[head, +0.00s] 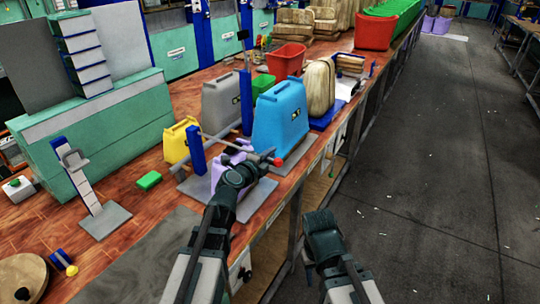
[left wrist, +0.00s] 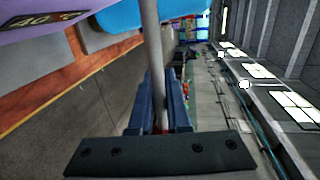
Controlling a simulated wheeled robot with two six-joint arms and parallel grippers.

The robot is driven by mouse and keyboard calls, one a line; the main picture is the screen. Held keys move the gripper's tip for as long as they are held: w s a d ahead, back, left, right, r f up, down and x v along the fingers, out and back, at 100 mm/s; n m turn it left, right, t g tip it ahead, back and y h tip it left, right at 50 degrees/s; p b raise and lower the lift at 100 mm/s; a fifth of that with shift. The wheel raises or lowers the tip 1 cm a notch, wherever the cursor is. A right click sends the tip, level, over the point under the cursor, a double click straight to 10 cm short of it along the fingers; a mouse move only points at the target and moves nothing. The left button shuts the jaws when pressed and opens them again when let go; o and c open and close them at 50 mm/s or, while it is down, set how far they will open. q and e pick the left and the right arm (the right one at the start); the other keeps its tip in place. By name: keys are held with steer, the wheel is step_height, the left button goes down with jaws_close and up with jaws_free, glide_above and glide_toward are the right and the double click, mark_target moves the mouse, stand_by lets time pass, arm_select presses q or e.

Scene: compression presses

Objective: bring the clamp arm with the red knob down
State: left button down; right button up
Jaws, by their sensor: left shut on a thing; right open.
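The grey clamp arm (head: 222,141) runs from a blue post (head: 196,150) and slopes slightly down to the right. Its red knob (head: 278,161) is at the outer end, just past my left gripper (head: 257,161). The left gripper is shut on the clamp arm near the knob. In the left wrist view the grey rod (left wrist: 150,40) passes down between its fingers (left wrist: 163,100). A purple case (head: 220,168) stands below the arm, partly hidden by my left arm. My right gripper (head: 321,222) is open, low in front of the table edge, and its fingertips are not clear.
A blue case (head: 280,115) stands just behind the clamp arm, with a grey case (head: 220,100) and a yellow case (head: 178,140) nearby. Another post (head: 246,100) has a raised rod with a black knob (head: 243,35).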

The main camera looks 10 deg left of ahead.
arm_select(q)
steer(key=shift+s+f, duration=0.15)
steer(key=shift+f, duration=0.1)
steer(key=c, duration=1.2)
jaws_free()
steer(key=o, duration=0.3)
steer(key=shift+f, duration=0.1)
steer(key=p+v, duration=0.1)
steer(key=v, duration=0.6)
steer(key=shift+s+a, duration=0.1)
